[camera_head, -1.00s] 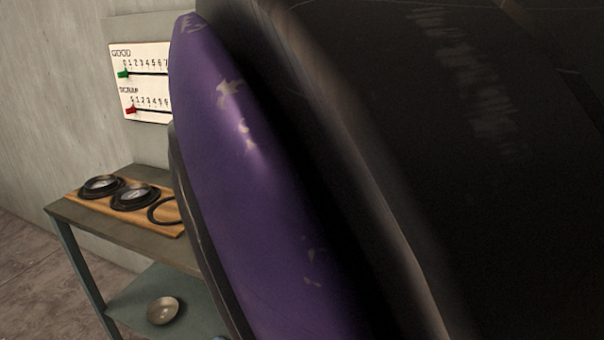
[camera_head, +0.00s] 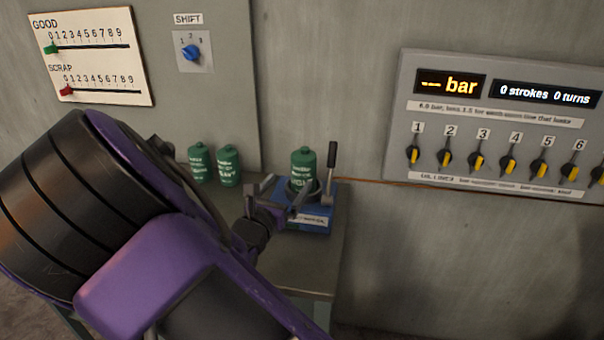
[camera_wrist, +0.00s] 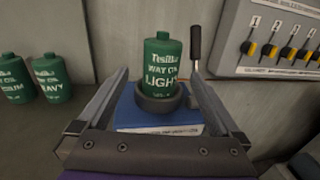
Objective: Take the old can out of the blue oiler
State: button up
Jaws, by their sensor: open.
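The blue oiler (camera_head: 308,217) stands on a bench by the wall, with a dark lever with a grip (camera_head: 331,160) at its right. A green can (camera_head: 303,168) sits upright in the oiler's dark ring. In the wrist view the can (camera_wrist: 161,75) reads "WAY OIL LIGHT", and the blue oiler body (camera_wrist: 135,112) shows below it. My gripper (camera_wrist: 160,85) is open, with one finger on each side of the can in that view. Its fingers also show in the head view (camera_head: 278,192), close to the can.
Two more green cans, (camera_wrist: 14,78) and (camera_wrist: 50,78), stand to the left; the right one reads "HAVY" or similar. A wall panel with several yellow-marked knobs (camera_head: 482,140) is at right. The lever stands close beside the right finger. A GOOD/SCRAP board (camera_head: 92,55) hangs at left.

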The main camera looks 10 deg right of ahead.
aim_at(298, 171)
jog(key=x, duration=0.4)
jog(key=shift+w+d, duration=0.2)
jog(key=shift+w, duration=0.15)
jog(key=shift+f+b+x, duration=0.2)
jog(key=shift+b+x, duration=0.2)
jog(key=shift+x, duration=2.3)
jog(key=shift+s+d, duration=0.15)
jog(key=shift+s, duration=0.05)
grip_shut()
